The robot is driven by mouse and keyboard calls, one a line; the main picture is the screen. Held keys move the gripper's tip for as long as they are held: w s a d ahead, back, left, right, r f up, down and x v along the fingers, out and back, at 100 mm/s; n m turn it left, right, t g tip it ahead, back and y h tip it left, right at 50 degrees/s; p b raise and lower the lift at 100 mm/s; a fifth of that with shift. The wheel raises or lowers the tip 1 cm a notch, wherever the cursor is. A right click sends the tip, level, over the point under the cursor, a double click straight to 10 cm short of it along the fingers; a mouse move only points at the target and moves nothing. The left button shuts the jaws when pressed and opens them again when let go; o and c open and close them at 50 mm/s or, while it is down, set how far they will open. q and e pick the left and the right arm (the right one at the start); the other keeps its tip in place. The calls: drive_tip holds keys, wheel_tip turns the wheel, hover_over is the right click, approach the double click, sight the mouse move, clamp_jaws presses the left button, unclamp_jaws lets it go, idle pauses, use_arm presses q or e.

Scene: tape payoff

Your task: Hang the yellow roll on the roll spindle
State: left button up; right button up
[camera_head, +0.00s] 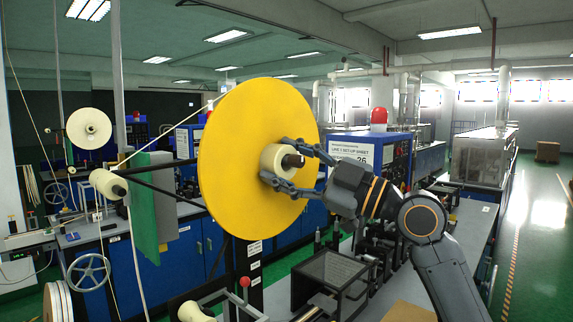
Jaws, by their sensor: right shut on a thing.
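The yellow roll (240,150) is a large upright disc with a cream hub (277,160) on its near face. A dark spindle end (293,161) sticks out at the middle of the hub, so the roll appears to be around the roll spindle. The rest of the spindle is hidden behind the disc. My right gripper (282,165) comes in from the right, with one finger above and one below the spindle end, shut on the roll at its hub. My left gripper is not in view.
A cream roller (108,184) and a green panel (146,205) stand left of the disc. A smaller cream reel (89,128) is farther back. A dark-framed clear box (330,270) sits on the bench below my right arm. A blue cabinet (372,150) stands behind.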

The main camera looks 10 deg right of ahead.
drive_tip(key=shift+r, duration=0.1)
drive_tip(key=o, duration=1.7)
drive_tip(key=shift+s, duration=0.1)
drive_tip(key=shift+s+d+f, duration=0.1)
drive_tip(key=shift+d+f, duration=0.15)
drive_tip(key=shift+d, duration=0.05)
drive_tip(key=v, duration=1.1)
drive_tip(key=shift+s, duration=0.2)
drive_tip(key=shift+d, duration=0.15)
